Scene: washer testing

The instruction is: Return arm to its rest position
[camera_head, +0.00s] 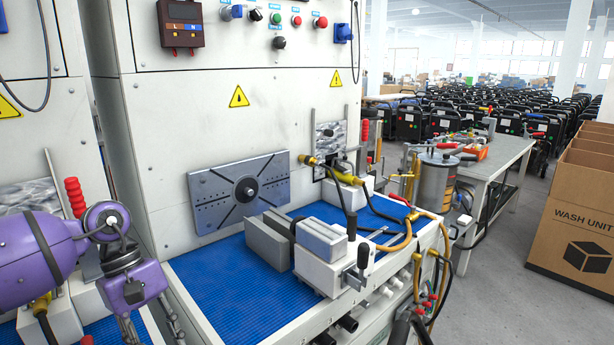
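My purple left arm (35,258) comes in from the left edge, in front of the left test station. Its wrist bends down, and my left gripper (128,328) points downward at the bottom left, beside the blue mat. Its grey fingers are partly cut off by the lower picture edge, so I cannot tell whether they are open or shut. I see nothing held in the visible part. My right arm and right gripper are not in view.
A test station (240,140) with a blue mat (215,285) and a grey clamp vise (322,255) stands close ahead. Hoses hang at its right side. A work table (490,165) and a cardboard box (565,225) stand right, with clear floor between.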

